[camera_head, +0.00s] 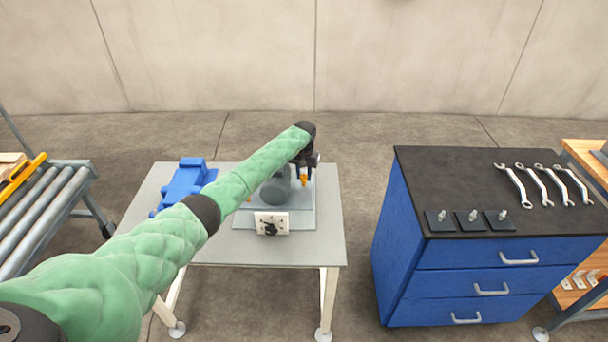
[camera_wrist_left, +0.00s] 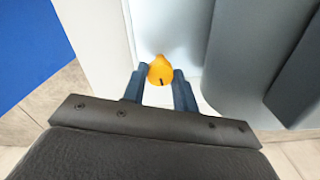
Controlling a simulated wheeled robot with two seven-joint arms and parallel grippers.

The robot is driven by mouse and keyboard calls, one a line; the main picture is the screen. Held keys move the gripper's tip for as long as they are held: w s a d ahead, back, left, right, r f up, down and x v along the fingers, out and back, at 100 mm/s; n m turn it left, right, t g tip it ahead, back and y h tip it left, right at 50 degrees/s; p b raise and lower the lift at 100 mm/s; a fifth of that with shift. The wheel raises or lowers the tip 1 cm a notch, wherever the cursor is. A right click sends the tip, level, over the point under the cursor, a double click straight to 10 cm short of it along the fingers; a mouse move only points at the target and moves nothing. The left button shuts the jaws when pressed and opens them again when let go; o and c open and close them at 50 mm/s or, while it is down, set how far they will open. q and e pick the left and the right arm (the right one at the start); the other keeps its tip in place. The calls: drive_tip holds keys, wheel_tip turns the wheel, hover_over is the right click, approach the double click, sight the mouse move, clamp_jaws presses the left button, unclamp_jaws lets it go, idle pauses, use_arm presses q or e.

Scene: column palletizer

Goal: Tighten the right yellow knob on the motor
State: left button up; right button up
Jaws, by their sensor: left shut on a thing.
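The grey motor (camera_head: 274,188) sits on a plate on the light grey table (camera_head: 310,250). The right yellow knob (camera_head: 304,180) is at the motor's right side, under my left gripper (camera_head: 307,172). In the left wrist view the yellow knob (camera_wrist_left: 161,71) lies between the two fingers of my left gripper (camera_wrist_left: 160,88), which is shut on it. A dark mark shows on the knob's near face. The motor's grey body also shows at the right of the left wrist view (camera_wrist_left: 250,50). My right gripper is not in view.
A switch panel with a black dial (camera_head: 271,223) stands at the plate's front. A blue part (camera_head: 184,184) lies on the table's left. A blue drawer cabinet (camera_head: 480,255) with several wrenches stands right, a roller conveyor (camera_head: 40,215) left. The table's front is clear.

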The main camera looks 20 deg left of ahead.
use_arm(q)
drive_tip(key=shift+m, duration=0.6)
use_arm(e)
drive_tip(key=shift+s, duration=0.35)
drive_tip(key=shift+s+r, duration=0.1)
